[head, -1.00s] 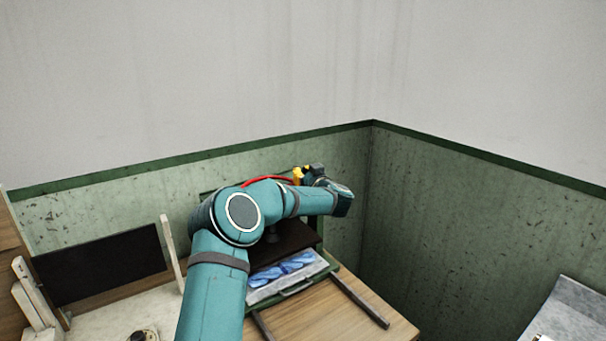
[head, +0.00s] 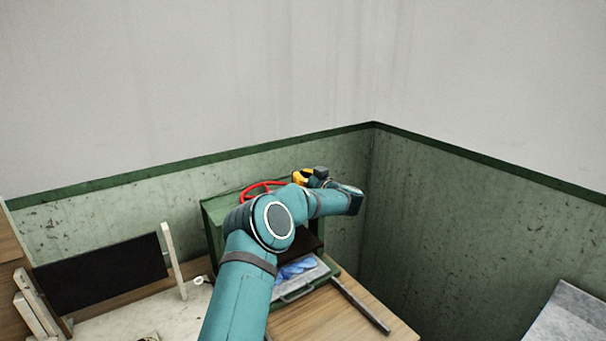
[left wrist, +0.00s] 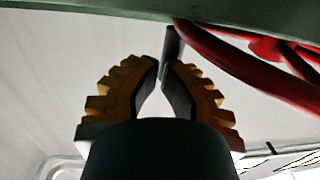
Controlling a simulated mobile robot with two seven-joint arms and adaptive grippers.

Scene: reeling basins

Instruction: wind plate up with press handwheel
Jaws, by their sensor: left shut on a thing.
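The press (head: 214,212) is a green frame on a wooden table by the back wall, partly hidden behind my left arm. Its red handwheel (head: 258,186) lies on top, and the red rim also shows at the upper right of the left wrist view (left wrist: 225,57). My left gripper (head: 303,176), with yellow fingers, is at the right side of the wheel. In the left wrist view its fingers (left wrist: 162,78) close around the dark handle (left wrist: 173,45) of the wheel. A dark plate (head: 312,243) shows only in part beneath my arm. My right gripper is out of view.
A grey tray (head: 322,272) with blue bundles sits below the plate, with dark rails (head: 360,305) running forward on the table. A black panel (head: 100,272) between white posts stands at left. A grey metal surface (head: 575,315) is at lower right. Walls close the corner behind.

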